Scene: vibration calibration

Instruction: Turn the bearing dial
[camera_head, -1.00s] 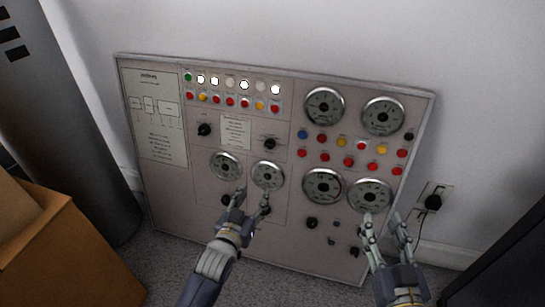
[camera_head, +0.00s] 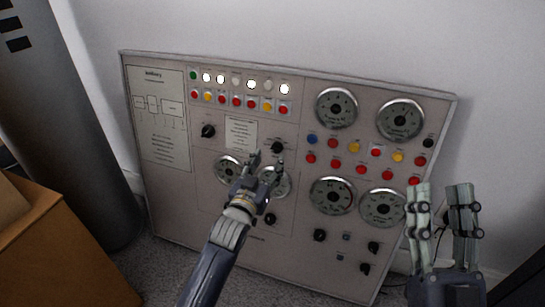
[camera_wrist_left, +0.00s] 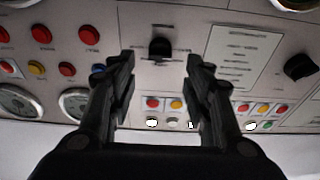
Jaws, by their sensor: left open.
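The grey control panel (camera_head: 220,275) leans against the wall. Its labels are too small to read, so I cannot tell which control is the bearing dial. My left gripper (camera_head: 266,160) is open and empty in front of the panel. It partly covers a round gauge (camera_head: 277,184), with its fingertips just below a black knob (camera_head: 277,146). In the left wrist view, which shows the panel upside down, this knob (camera_wrist_left: 160,48) appears between the open fingers (camera_wrist_left: 160,65); contact is not visible. My right gripper (camera_head: 440,190) is open and empty at the panel's lower right.
Another black knob (camera_head: 208,130) is left of the text sheet (camera_head: 241,133). Red buttons (camera_head: 335,160) and large gauges (camera_head: 337,108) fill the panel's right part. A cardboard box (camera_head: 60,250) and a grey cylinder (camera_head: 75,130) stand at the left.

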